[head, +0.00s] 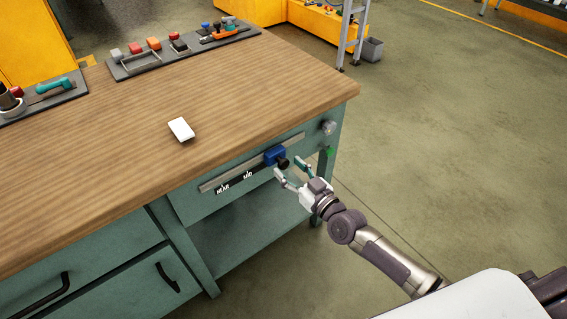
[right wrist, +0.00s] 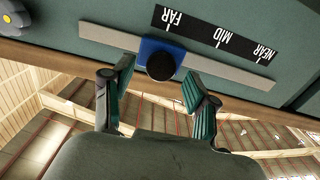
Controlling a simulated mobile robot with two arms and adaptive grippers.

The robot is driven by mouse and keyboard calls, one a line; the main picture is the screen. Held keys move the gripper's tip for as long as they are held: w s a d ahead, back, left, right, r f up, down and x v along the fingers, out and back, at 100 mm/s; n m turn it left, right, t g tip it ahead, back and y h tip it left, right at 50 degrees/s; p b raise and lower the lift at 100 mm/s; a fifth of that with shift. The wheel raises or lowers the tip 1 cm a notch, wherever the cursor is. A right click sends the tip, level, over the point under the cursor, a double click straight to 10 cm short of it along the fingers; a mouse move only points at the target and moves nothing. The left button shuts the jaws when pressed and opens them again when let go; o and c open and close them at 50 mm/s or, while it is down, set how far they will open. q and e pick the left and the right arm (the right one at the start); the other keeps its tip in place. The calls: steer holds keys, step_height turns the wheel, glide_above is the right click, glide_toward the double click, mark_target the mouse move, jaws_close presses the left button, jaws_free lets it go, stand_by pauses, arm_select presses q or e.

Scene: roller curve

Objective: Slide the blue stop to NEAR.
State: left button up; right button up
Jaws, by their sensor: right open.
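The blue stop (head: 274,155) with a round black knob sits on a pale metal rail (head: 236,171) on the bench's green front. In the right wrist view, the stop (right wrist: 149,48) is at the FAR end of the black label strip (right wrist: 222,40); MID and NEAR lie to its right there. In the head view NEAR and MID read to the left of the stop. My right gripper (head: 288,168) is open just in front of the knob. In the right wrist view its fingers (right wrist: 158,88) stand either side of the knob (right wrist: 160,66), with nothing held. My left gripper is not in view.
A round pale knob (head: 329,128) and a green piece (head: 330,152) are right of the rail. A white block (head: 181,129) lies on the wooden top (head: 110,180). Trays of tools stand at the back. The floor right of the bench is clear.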

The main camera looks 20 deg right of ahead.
mark_target(285, 165)
steer(key=shift+x, duration=1.5)
jaws_close()
